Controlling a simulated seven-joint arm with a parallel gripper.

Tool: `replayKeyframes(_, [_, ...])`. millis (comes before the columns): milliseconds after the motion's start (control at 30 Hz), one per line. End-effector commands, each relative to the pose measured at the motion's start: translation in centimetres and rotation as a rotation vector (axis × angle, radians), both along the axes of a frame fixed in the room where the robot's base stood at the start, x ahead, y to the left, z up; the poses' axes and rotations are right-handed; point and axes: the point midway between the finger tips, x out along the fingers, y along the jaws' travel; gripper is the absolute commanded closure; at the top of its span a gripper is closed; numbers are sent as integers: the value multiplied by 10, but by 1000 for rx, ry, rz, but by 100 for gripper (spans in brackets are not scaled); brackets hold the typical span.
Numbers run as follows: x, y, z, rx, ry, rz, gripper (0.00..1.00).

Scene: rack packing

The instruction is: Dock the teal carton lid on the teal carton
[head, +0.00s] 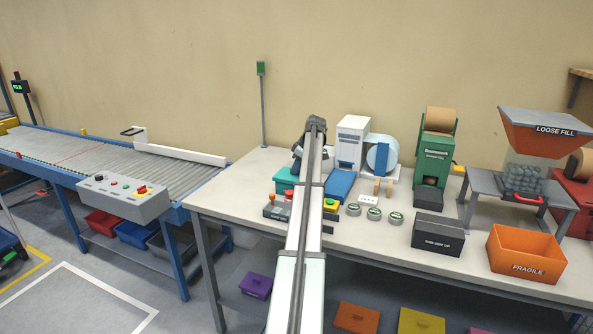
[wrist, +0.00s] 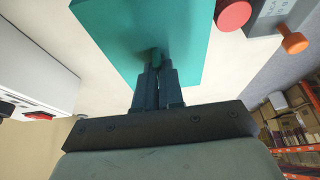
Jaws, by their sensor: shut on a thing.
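In the wrist view, my gripper (wrist: 157,70) is shut on a small teal grip of the teal carton lid (wrist: 125,28), whose flat teal face fills the top middle. In the head view, my gripper is hidden behind my arm, at the back left of the table. A teal piece (head: 285,179) shows just left of my arm there. I cannot tell whether it is the teal carton, the lid or both. Whether the lid touches the carton is hidden.
The table (head: 390,240) holds a blue box (head: 339,184), a white machine (head: 352,142), a green dispenser (head: 434,155), several tape rolls, a dark box (head: 437,234) and an orange FRAGILE box (head: 526,254). A red button (wrist: 233,14) is close to the lid's right side. A roller conveyor (head: 110,158) stands left.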

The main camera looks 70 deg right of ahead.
Motion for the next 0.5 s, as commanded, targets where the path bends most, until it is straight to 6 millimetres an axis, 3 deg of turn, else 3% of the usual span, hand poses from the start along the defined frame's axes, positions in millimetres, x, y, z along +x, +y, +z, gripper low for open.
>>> replayKeyframes(500, [0, 0, -12, -1, 0, 0, 100])
